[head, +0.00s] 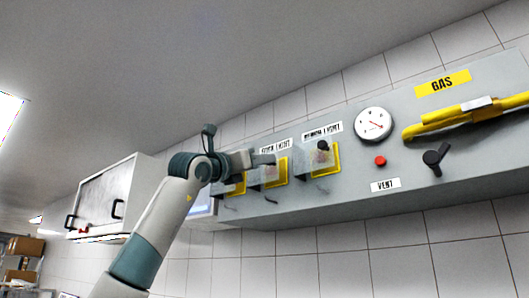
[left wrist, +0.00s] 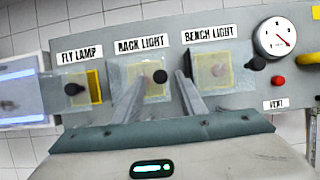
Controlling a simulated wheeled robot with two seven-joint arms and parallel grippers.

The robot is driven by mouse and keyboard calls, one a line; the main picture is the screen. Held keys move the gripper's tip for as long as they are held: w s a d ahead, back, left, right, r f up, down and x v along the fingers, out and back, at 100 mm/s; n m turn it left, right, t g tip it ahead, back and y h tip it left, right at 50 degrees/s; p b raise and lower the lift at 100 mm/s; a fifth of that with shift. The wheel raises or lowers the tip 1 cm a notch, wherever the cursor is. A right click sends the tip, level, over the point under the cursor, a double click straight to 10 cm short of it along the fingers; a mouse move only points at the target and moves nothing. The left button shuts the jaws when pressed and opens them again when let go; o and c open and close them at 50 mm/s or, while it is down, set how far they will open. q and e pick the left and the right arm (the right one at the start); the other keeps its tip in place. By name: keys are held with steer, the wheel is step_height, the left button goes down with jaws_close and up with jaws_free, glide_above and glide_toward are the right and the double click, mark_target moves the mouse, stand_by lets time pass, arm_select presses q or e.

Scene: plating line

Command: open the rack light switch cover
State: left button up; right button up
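In the head view the cover (head: 273,175) is partly behind my gripper. My left gripper (left wrist: 161,82) is open, and its two fingers point at the panel. In the head view the left gripper (head: 268,160) is at this cover. My right gripper is not in view.
The bench light cover (left wrist: 222,70) stands close right of the fingers, the fly lamp cover (left wrist: 82,90) to the left. Further right are a gauge (head: 373,124), a red button (head: 380,161) and a yellow gas pipe (head: 440,124). A white cabinet (head: 145,190) hangs left.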

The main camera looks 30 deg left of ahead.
arm_select(q)
steer(key=shift+p+x, duration=0.55)
steer(key=shift+x, duration=0.75)
jaws_close()
steer(key=shift+s, duration=0.15)
